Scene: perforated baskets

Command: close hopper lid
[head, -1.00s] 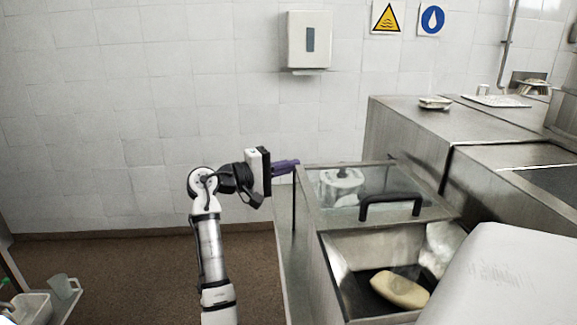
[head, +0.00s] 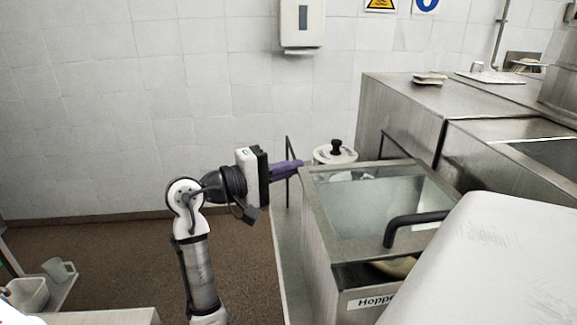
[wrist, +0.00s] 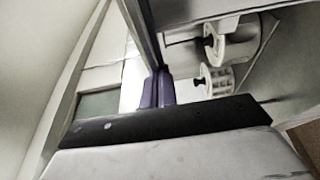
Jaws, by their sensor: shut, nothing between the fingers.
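The hopper (head: 318,245) is a steel box with a label reading "Hoppe" on its front. Its lid (head: 385,205) is a clear pane in a metal frame with a black bar handle (head: 415,222) near the front edge. The pane lies over most of the opening; a dark gap remains at the front, where a pale loaf-like item (head: 398,268) partly shows. My gripper (head: 288,170) is shut and empty, its purple fingers by the hopper's back left corner. They also show in the wrist view (wrist: 157,90) beside a metal edge; contact cannot be told.
A white pot (head: 335,154) with a black knob stands behind the hopper. Steel counters (head: 415,100) lie to the right and a white smooth surface (head: 485,260) covers the front right. Open floor (head: 130,250) lies left of my arm.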

